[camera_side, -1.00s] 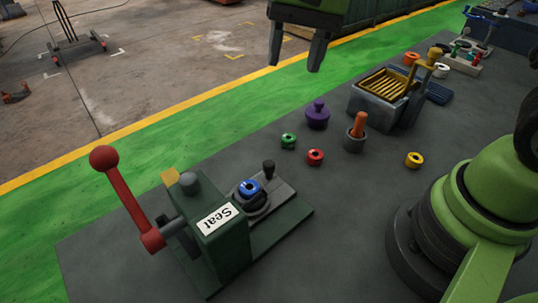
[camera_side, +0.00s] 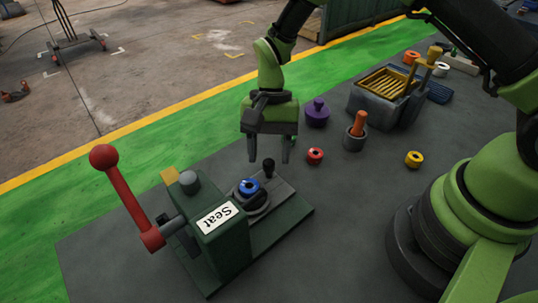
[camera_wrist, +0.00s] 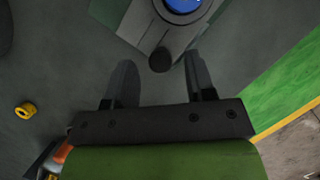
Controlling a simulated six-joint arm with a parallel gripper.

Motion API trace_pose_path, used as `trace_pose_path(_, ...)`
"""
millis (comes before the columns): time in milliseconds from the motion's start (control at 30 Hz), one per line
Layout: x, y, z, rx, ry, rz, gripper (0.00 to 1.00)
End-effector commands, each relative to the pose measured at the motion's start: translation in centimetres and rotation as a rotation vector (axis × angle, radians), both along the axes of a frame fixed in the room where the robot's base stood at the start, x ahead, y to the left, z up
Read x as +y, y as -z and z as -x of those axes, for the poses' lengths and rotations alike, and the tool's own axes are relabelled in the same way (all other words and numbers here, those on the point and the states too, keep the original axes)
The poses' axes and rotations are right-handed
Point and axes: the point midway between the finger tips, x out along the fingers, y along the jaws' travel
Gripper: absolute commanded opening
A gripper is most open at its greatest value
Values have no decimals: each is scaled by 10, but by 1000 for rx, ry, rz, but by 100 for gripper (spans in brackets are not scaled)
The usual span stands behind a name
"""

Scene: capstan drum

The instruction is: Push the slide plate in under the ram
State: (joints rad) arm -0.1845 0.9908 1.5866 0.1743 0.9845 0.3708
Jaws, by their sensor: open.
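The green press marked "Seat" (camera_side: 218,226) stands at the front left of the table, with a red-knobbed lever (camera_side: 125,195) on its left side. Its grey slide plate (camera_side: 284,191) sticks out to the right of the press body and carries a blue ring (camera_side: 249,187) on a dark round seat. A black knob (camera_side: 268,167) stands at the plate's outer end. My gripper (camera_side: 268,160) is open and points down above the knob. In the wrist view the knob (camera_wrist: 160,60) shows just beyond and between the open fingers (camera_wrist: 160,80). The ram is hidden.
A red ring (camera_side: 315,156), an orange peg in a grey cup (camera_side: 356,132) and a purple knobbed piece (camera_side: 317,113) stand behind and right of the gripper. A grey bin with yellow slats (camera_side: 385,95) is farther back.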

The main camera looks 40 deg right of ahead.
Motion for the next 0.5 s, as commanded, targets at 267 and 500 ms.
trace_pose_path(267,4,13,4,-1,-1,0,50)
trace_pose_path(500,4,13,4,-1,-1,0,34)
